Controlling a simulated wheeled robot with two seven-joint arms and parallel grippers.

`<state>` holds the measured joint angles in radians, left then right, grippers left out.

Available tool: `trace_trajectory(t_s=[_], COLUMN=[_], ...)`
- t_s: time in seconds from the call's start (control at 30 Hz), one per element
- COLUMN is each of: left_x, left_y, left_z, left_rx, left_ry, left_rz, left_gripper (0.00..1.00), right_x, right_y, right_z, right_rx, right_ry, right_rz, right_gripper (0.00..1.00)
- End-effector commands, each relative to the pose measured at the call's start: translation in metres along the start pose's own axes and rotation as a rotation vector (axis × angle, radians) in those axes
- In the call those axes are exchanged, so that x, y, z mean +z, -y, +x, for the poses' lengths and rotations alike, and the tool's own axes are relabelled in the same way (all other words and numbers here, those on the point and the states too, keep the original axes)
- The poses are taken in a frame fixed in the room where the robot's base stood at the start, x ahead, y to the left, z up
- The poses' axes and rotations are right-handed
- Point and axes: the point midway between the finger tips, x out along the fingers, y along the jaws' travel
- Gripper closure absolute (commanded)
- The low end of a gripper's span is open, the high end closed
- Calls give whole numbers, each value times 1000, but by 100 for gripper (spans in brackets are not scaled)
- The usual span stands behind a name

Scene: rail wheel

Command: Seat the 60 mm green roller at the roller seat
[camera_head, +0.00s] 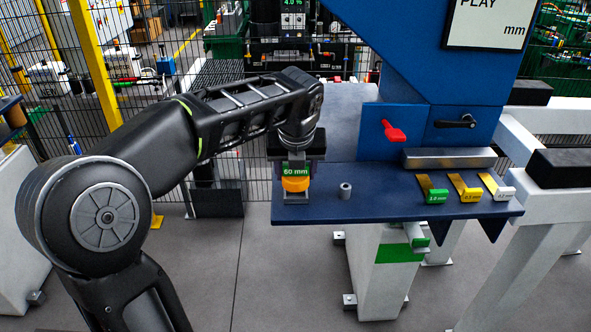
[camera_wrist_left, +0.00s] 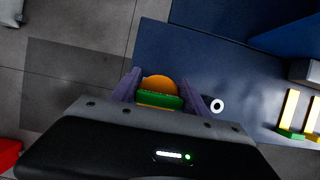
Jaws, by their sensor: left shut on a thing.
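The 60 mm roller shows an orange body (camera_head: 296,184) with a green "60 mm" label (camera_head: 295,171). My left gripper (camera_head: 296,174) points down and is shut on it, over the left end of the blue table. In the left wrist view the orange roller top (camera_wrist_left: 160,86) and green label (camera_wrist_left: 160,101) sit between the two fingers (camera_wrist_left: 158,92). Below the roller is a small pale block (camera_head: 296,198); I cannot tell whether they touch. No roller seat is clearly identifiable. My right gripper is out of view.
The blue table (camera_head: 385,205) carries several yellow tagged strips (camera_head: 465,188) and a grey metal bar (camera_head: 449,158) at the right. Behind rises a blue housing with a red lever (camera_head: 393,131) and a black handle (camera_head: 455,121). The table front between cylinder and strips is clear.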

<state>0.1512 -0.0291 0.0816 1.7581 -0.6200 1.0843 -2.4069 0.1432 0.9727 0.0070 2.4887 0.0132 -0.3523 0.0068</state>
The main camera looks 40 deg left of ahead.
Motion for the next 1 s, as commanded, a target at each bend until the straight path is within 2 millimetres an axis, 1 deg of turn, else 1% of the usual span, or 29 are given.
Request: trace_trajectory(t_s=[1.0], left_x=[1], left_y=[0], left_z=[-1], left_rx=[-1], left_ry=[1], left_rz=[0], left_gripper=[96], right_x=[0], right_y=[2], right_z=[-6], right_rx=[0], right_ry=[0], right_rz=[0], right_gripper=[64])
